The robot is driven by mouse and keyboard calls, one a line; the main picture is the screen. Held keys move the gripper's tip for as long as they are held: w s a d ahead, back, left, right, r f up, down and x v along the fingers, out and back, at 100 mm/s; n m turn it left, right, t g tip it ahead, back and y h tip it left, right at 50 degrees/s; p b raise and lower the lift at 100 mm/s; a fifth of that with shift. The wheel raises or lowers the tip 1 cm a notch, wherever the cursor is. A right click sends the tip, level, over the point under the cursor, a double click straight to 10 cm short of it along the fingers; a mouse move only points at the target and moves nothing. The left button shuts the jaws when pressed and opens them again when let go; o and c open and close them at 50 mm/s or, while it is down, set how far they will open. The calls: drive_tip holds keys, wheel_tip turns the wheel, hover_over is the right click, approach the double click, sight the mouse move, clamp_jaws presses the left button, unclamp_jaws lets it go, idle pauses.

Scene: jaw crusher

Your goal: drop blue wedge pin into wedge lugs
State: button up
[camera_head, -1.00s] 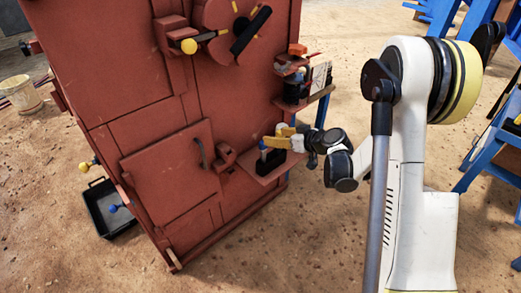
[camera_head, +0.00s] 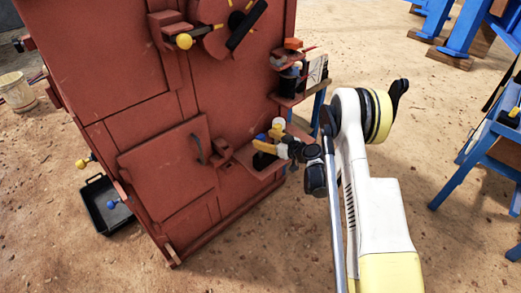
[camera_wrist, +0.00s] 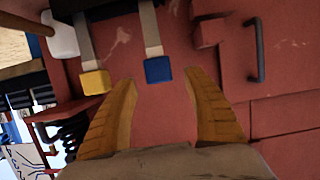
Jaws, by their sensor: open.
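The blue wedge pin (camera_wrist: 158,69) has a blue block head on a grey shank and stands on a small red shelf. Its blue head also shows in the head view (camera_head: 261,137). My gripper (camera_wrist: 161,79) is open and empty, with its yellow fingers on either side of the blue head in the wrist view. I cannot tell whether they touch it. In the head view, my gripper (camera_head: 264,146) is at the shelf. A red lug block (camera_head: 221,150) sits beside the handled door; it also shows in the wrist view (camera_wrist: 209,30).
A yellow-headed pin (camera_wrist: 95,82) stands left of the blue one, near the left finger. A white object (camera_wrist: 60,36) is beyond it. The red machine (camera_head: 130,120) stands close. Another shelf with items (camera_head: 290,100) is above. A black tray (camera_head: 107,205) lies on the ground.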

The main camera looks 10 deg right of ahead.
drive_tip(key=x, duration=0.3)
drive_tip(key=shift+f+b, duration=0.1)
drive_tip(key=shift+b, duration=0.25)
clamp_jaws()
wheel_tip(320, 180, up, 13)
drive_tip(key=p, duration=0.6)
drive_tip(key=s+d+b, duration=0.3)
drive_tip(key=s+d, duration=0.3)
drive_tip(key=s, duration=0.4)
drive_tip(key=shift+s+r, duration=0.25)
idle(0.5)
